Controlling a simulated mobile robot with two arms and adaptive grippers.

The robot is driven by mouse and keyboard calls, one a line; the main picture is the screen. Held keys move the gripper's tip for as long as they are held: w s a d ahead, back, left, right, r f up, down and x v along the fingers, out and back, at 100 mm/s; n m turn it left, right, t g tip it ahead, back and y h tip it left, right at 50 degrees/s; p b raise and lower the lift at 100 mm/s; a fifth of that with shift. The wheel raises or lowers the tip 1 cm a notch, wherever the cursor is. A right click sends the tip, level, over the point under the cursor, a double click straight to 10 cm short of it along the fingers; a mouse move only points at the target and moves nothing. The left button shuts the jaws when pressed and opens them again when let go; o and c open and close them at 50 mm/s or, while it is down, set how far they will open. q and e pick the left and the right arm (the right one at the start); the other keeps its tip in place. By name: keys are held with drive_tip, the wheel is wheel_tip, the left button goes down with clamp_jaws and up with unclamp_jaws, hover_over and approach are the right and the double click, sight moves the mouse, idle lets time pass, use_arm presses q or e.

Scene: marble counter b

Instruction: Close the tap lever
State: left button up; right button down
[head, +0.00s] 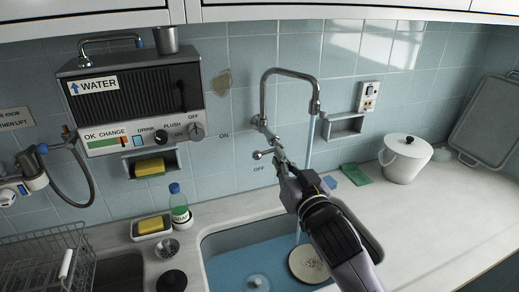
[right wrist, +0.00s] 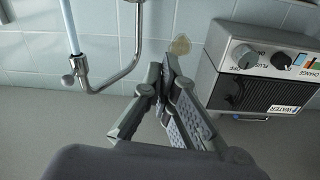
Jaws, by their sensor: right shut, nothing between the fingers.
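The chrome tap (head: 290,73) rises from the tiled wall, and a stream of water (head: 308,150) falls from its spout into the sink. Its short ball-ended lever (head: 259,155) points left, just above the OFF label and below right of the ON label. My right gripper (head: 279,162) is shut and empty, its tips close to the lever at its right; contact cannot be told there. My left gripper is out of view.
The sink (head: 225,262) holds blue water and a round plate (head: 306,264). A soap bottle (head: 179,205) and sponge dish (head: 151,226) stand left. A white canister (head: 405,158) and green cloth (head: 356,174) stand right. The water unit (head: 135,95) hangs on the wall.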

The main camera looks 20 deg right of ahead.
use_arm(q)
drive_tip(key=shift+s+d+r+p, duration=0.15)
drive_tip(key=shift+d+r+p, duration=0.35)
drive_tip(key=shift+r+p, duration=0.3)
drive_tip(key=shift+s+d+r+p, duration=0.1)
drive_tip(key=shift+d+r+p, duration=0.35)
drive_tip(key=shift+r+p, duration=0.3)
use_arm(e)
drive_tip(key=w+f, duration=0.3)
drive_tip(key=w, duration=0.7)
drive_tip(key=shift+w+a+f, duration=0.15)
drive_tip(key=shift+a+f, duration=0.1)
drive_tip(key=shift+a, duration=0.1)
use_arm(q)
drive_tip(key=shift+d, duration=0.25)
use_arm(e)
drive_tip(key=shift+f+n, duration=0.15)
drive_tip(key=shift+n, duration=0.15)
